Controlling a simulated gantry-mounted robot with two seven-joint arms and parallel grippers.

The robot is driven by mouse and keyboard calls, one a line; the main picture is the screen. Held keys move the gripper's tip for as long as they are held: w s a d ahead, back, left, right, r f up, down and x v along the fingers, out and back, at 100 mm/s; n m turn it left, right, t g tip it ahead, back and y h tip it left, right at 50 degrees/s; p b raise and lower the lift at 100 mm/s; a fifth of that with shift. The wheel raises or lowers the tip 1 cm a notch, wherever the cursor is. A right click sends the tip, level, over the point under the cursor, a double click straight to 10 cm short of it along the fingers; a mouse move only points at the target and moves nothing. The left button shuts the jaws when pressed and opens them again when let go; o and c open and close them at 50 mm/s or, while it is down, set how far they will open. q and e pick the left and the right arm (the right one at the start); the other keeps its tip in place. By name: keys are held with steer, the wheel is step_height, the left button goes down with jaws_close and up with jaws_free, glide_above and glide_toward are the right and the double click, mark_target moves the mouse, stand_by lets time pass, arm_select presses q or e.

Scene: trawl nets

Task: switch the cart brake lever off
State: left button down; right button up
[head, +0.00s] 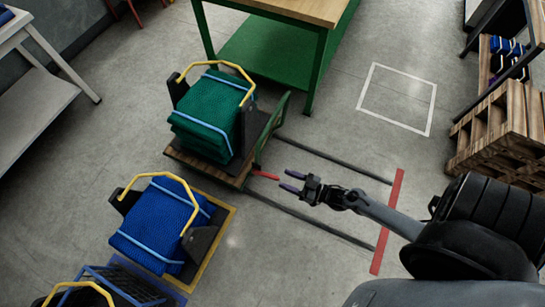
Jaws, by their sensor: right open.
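The cart (178,156) is a low wooden platform with a green end frame (270,128). It carries a bundle of green net (205,118) with blue straps and a yellow handle. A small red lever (264,175) sticks out at the cart's right end, near the floor. My right gripper (287,181) is open and empty, its dark fingers pointing left at the lever. A small gap shows between fingertips and lever in the picture; the difference in height is hard to tell. My left gripper is not in view.
Two dark floor rails (335,160) run right from the cart to a red floor strip (388,220). A blue net bundle (155,225) stands at the lower left. A green workbench (262,60) is behind, wooden pallets (500,125) at right.

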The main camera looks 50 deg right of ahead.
steer(key=d+f+h+b, duration=0.1)
steer(key=d+f+b, duration=0.2)
steer(key=f+b, duration=0.4)
steer(key=d+f+b, duration=0.2)
steer(key=f+b, duration=0.2)
steer(key=f, duration=0.6)
steer(key=b, duration=1)
glide_toward(267, 174)
steer(key=b+x, duration=0.3)
steer(key=x, duration=0.2)
steer(key=shift+w+a, duration=0.1)
steer(key=shift+w, duration=0.15)
steer(key=shift+b+x, duration=0.3)
steer(key=shift+x, duration=0.5)
steer(key=shift+c, duration=0.5)
jaws_close()
